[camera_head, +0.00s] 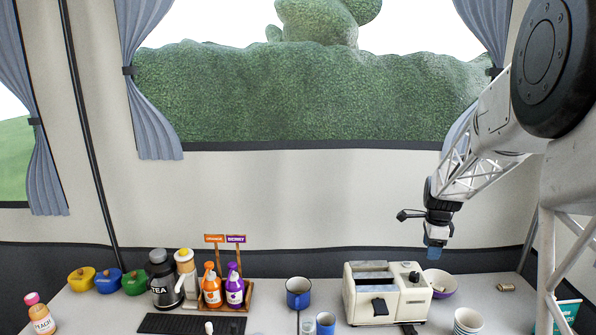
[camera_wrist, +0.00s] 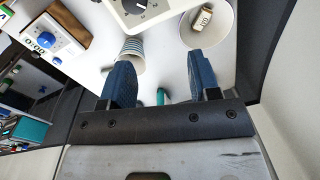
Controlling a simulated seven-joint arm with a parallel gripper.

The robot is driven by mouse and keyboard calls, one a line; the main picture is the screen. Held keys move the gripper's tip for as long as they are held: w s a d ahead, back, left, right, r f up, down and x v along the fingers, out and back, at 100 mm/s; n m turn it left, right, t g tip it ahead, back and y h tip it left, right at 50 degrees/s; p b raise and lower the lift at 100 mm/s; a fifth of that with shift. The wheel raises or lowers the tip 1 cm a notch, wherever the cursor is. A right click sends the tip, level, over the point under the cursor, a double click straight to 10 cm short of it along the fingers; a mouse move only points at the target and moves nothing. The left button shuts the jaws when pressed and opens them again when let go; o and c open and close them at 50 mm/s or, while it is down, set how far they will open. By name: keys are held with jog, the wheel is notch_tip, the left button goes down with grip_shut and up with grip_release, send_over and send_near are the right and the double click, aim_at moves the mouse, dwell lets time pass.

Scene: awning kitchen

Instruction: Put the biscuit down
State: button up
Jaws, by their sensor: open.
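My gripper (camera_head: 434,254) hangs in the air above the right part of the counter, near the toaster and the bowl. In the wrist view its two blue fingers (camera_wrist: 160,88) are apart with nothing held between them. A small tan piece (camera_wrist: 203,20), which may be the biscuit, lies inside a white-lined bowl (camera_wrist: 188,38), ahead of the fingers and apart from them. In the head view the bowl (camera_head: 449,279) is purple outside and sits behind the toaster's right end. I cannot tell for certain which thing is the biscuit.
A cream toaster (camera_head: 388,296) stands left of the bowl. Striped cups (camera_head: 467,320) stand in front of it. A small tan cylinder (camera_head: 506,287) lies to the right. A blue mug (camera_head: 298,292) and a bottle rack (camera_head: 213,300) stand further left. Counter around the tan cylinder is clear.

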jog(key=s+a+r+n+t, duration=0.1)
jog(key=s+a+r+n, duration=0.5)
jog(key=s, duration=0.4)
jog(key=s+a+r+n, duration=0.4)
jog(key=s+a+r, duration=0.2)
jog(key=s+a, duration=0.3)
jog(key=s+a+n, duration=0.2)
jog(key=s+n, duration=0.1)
jog(key=s, duration=0.5)
jog(key=s+a+n, duration=0.2)
jog(key=s+n, duration=0.2)
jog(key=s, duration=0.4)
jog(key=s+a+n+t, duration=0.1)
jog(key=s+a+n, duration=0.1)
jog(key=s, duration=0.6)
jog(key=shift+a+n, duration=0.15)
jog(key=shift+n, duration=0.65)
jog(key=shift+s, duration=0.1)
